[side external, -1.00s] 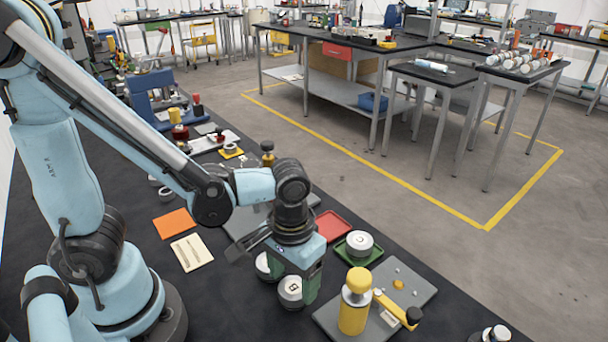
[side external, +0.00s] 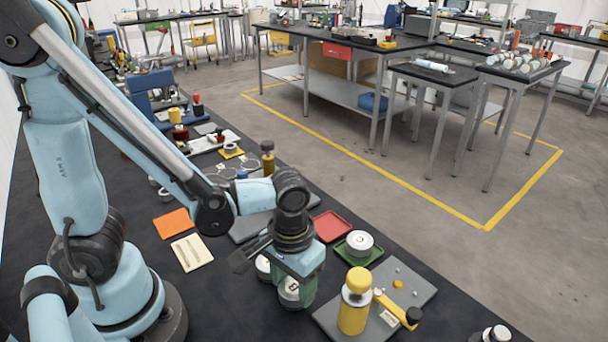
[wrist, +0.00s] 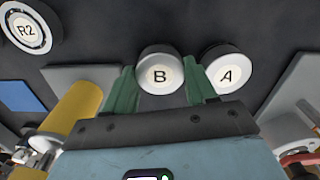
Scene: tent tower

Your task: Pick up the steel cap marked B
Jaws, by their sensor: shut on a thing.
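The steel cap marked B (wrist: 159,75) sits between the two green fingers of my gripper (wrist: 158,90) in the wrist view, its letter facing the camera. My gripper is shut on it. In the side view my gripper (side external: 294,288) points down around the cap marked B (side external: 289,291), which is partly hidden by a finger and stands at or close to the dark bench top. The steel cap marked A (wrist: 228,70) is just right of the right finger in the wrist view. It also shows in the side view (side external: 263,267), partly behind the gripper.
A cap rests on a green tray (side external: 357,259) beside an empty red tray (side external: 331,226). A grey plate with a yellow cylinder (side external: 353,305) and a yellow lever stands close on the right. Orange (side external: 174,223) and cream (side external: 192,252) cards lie left. A round part marked R2 (wrist: 28,30) is upper left.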

